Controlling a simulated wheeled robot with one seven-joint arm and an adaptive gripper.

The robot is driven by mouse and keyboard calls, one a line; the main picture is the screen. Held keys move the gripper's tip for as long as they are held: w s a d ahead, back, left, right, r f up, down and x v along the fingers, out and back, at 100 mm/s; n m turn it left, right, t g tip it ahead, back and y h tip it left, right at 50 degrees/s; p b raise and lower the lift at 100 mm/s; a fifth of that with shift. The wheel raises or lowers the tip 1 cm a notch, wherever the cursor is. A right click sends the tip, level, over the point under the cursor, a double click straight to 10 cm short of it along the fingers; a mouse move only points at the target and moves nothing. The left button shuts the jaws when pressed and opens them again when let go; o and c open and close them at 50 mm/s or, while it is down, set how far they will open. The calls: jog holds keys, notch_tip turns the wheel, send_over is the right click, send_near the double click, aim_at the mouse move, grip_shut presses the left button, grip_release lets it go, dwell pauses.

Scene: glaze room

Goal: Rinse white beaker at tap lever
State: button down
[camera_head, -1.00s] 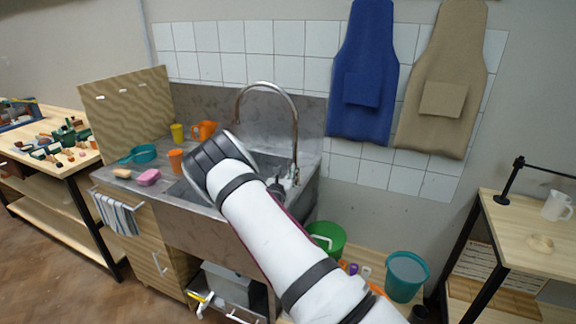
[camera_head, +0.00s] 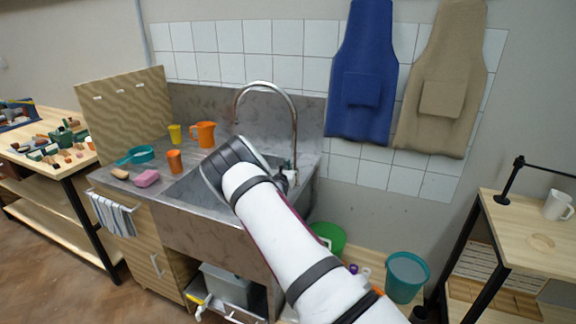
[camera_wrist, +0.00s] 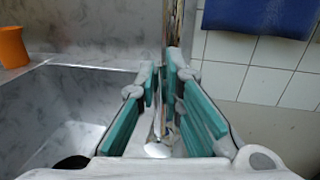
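My gripper (camera_wrist: 160,78) is open in the wrist view, with teal pads and a gap between its fingertips. Nothing is clearly held. The tap (camera_head: 294,125) is a tall steel arch at the sink's back right; its post (camera_wrist: 174,30) rises beyond my fingertips. A small silvery part (camera_wrist: 157,150) shows low between the fingers; I cannot tell whether it is the lever. In the head view my wrist hides the fingers over the sink basin (camera_head: 190,192). A white handled vessel (camera_head: 557,206) stands on the right shelf; I cannot tell whether it is the beaker.
An orange jug (camera_head: 203,134), yellow cup (camera_head: 175,134), orange cup (camera_head: 174,160), teal pan (camera_head: 141,154) and pink sponge (camera_head: 146,178) are on the counter left of the basin. A green bucket (camera_head: 331,236) and teal bucket (camera_head: 406,277) stand low on the right.

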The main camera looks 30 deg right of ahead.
jog(key=shift+w+a+f+n+b, duration=0.1)
jog(key=shift+w+a+n+b, duration=0.3)
jog(key=shift+n, duration=0.3)
jog(key=c, duration=1.7)
grip_release()
jog(key=v, duration=1.2)
jog(key=shift+r, duration=0.2)
